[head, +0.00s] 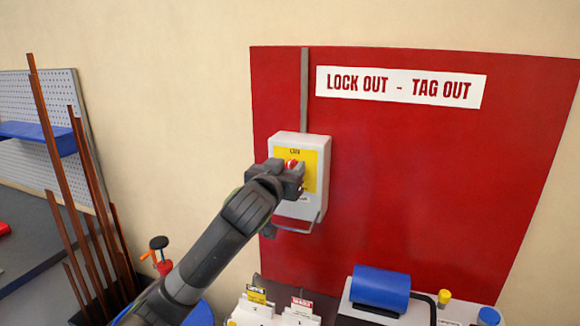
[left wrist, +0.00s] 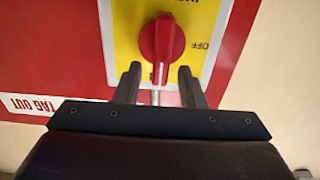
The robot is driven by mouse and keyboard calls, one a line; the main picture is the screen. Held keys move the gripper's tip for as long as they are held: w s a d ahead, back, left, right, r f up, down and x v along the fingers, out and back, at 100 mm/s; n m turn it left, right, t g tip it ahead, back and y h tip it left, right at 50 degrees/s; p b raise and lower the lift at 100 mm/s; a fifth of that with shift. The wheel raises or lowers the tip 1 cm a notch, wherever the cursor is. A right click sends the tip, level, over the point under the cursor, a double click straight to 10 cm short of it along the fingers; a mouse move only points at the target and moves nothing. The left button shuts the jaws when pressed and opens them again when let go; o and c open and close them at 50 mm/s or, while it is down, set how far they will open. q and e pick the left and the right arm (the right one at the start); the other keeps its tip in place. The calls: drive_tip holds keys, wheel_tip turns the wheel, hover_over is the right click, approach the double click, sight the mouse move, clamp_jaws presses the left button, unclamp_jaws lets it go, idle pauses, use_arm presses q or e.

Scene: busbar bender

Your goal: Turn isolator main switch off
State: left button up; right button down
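The isolator main switch is a pale grey box (head: 311,165) with a yellow face plate, mounted on the red lock-out board. Its red rotary handle (head: 291,163) is mostly hidden behind my left gripper (head: 290,176) in the head view. In the left wrist view the red handle (left wrist: 161,50) stands in line with the gripper, on the yellow plate (left wrist: 203,25) with an "OFF" mark to its right. My left gripper (left wrist: 158,85) is open, its two fingers apart at the handle's near end, with no clear contact. My right gripper is not in view.
A red board (head: 430,180) with a "LOCK OUT - TAG OUT" sign (head: 400,87) covers the wall. Below are a blue roll-like object (head: 380,287), tag holders (head: 300,309) and a yellow knob (head: 444,297). Copper-coloured bars (head: 55,160) lean at the left.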

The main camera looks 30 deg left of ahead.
use_arm(q)
drive_tip(key=shift+s, duration=0.1)
drive_tip(key=shift+c, duration=0.8)
clamp_jaws()
drive_tip(key=shift+r, duration=0.1)
drive_tip(key=n+p, duration=0.2)
drive_tip(key=n, duration=0.4)
drive_tip(key=a+f+n+p, duration=0.1)
drive_tip(key=n+p, duration=0.2)
drive_tip(key=n, duration=0.2)
drive_tip(key=a+f+n+p, duration=0.1)
drive_tip(key=n+p, duration=0.1)
drive_tip(key=n, duration=0.4)
drive_tip(key=shift+s+a+f+n, duration=0.2)
drive_tip(key=shift+s+f+n, duration=0.05)
drive_tip(key=shift+n, duration=0.35)
